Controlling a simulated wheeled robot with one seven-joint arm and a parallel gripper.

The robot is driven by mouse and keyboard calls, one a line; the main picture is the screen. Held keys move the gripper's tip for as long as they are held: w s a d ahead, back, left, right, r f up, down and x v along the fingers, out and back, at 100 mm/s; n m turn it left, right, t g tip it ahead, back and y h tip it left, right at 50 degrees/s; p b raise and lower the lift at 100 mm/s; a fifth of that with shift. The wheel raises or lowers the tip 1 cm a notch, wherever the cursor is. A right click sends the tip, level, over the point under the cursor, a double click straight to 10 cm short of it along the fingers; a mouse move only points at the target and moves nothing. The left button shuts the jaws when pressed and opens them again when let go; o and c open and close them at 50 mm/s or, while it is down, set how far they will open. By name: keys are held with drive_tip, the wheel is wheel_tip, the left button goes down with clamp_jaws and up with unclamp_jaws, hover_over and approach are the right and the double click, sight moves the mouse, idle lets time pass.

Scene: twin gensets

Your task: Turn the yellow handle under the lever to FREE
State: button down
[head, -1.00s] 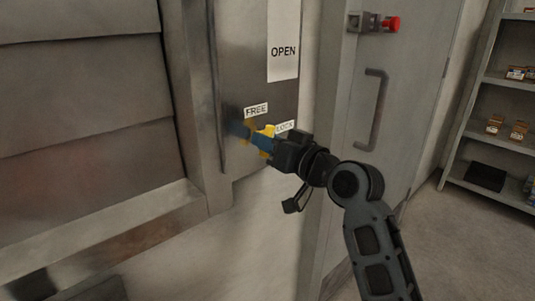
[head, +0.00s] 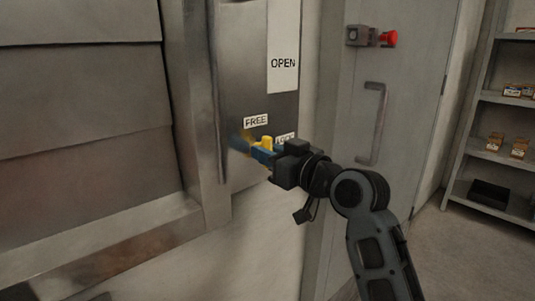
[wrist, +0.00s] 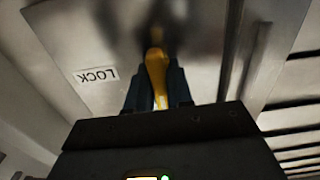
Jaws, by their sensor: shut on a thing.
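The yellow handle (head: 266,143) sits low on the grey metal panel (head: 236,95), below the OPEN label. In the wrist view the yellow handle (wrist: 156,72) stands between the two blue fingers of my gripper (wrist: 158,92), which is shut on it. In the head view my gripper (head: 262,152) reaches the handle from the right and hides part of it. The FREE label (head: 256,121) is above the handle. The LOCK label (head: 285,138) is partly covered by my gripper; in the wrist view it shows upside down (wrist: 96,75). The lever is not clearly seen.
A grey door (head: 385,100) with a bar handle (head: 375,123) and a red-knobbed latch (head: 371,37) stands right of the panel. Shelves (head: 500,145) with small boxes stand at far right. A louvred metal housing (head: 80,120) is at left.

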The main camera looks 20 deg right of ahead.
drive_tip(key=shift+f, duration=0.1)
drive_tip(key=c, duration=1.1)
unclamp_jaws()
drive_tip(key=v, duration=0.7)
drive_tip(key=shift+s+d, duration=0.15)
drive_tip(key=shift+s, duration=0.2)
